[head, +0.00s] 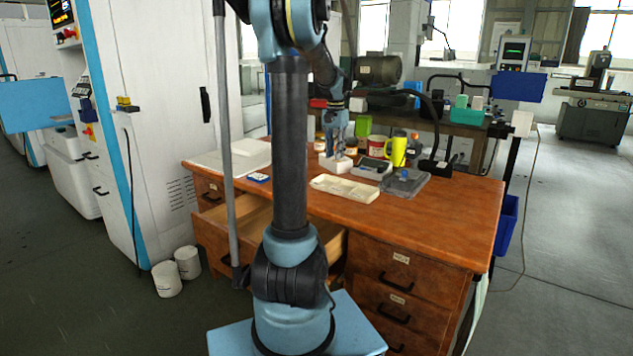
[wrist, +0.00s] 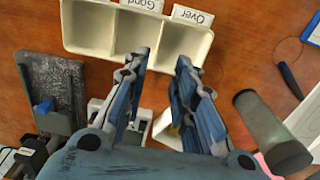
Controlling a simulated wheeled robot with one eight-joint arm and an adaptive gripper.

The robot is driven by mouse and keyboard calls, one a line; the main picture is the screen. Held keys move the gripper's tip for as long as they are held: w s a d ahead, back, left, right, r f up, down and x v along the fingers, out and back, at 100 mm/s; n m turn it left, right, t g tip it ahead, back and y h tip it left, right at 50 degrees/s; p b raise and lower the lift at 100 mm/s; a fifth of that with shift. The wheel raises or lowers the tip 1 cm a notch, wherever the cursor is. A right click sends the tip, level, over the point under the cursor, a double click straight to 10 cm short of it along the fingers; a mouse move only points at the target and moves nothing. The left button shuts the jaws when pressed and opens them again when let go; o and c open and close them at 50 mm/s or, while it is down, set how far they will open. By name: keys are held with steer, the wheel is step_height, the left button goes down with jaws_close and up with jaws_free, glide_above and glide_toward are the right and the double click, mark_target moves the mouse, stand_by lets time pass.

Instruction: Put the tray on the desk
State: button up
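The cream tray (head: 345,189) lies flat on the brown desk (head: 440,215), near the middle of its top in the head view. In the wrist view the tray (wrist: 183,45) is at the top, with open compartments and tags reading "Good" and "Over". My gripper (head: 335,154) is over the desk, behind the tray in the head view. In the wrist view my gripper (wrist: 162,57) has its fingers apart, with nothing gripped between the tips. The fingers overlap the tray's near edge in that view; I cannot tell whether they touch it.
A white block (head: 336,165) is below my gripper. A desk drawer (head: 262,215) is pulled open at the front. The desk's right side is clear.

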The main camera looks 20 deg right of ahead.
steer(key=s+a+f+n, duration=0.1)
steer(key=s+a+n, duration=0.1)
steer(key=s+a, duration=0.35)
steer(key=s+a+n+t, duration=0.1)
steer(key=s+a+n, duration=0.1)
steer(key=a, duration=0.6)
steer(key=s+a+f+n, duration=0.1)
steer(key=s+a, duration=0.2)
steer(key=a, duration=0.4)
steer(key=s+a+f+n, duration=0.3)
steer(key=s+a+f, duration=0.3)
steer(key=s, duration=0.2)
steer(key=s+a+f+n+t, duration=0.1)
steer(key=s+a+f+n, duration=0.3)
steer(key=s+a+f, duration=0.3)
steer(key=shift+s+f, duration=0.2)
steer(key=shift+s, duration=0.7)
steer(key=shift+w+f, duration=0.2)
steer(key=shift+w, duration=0.35)
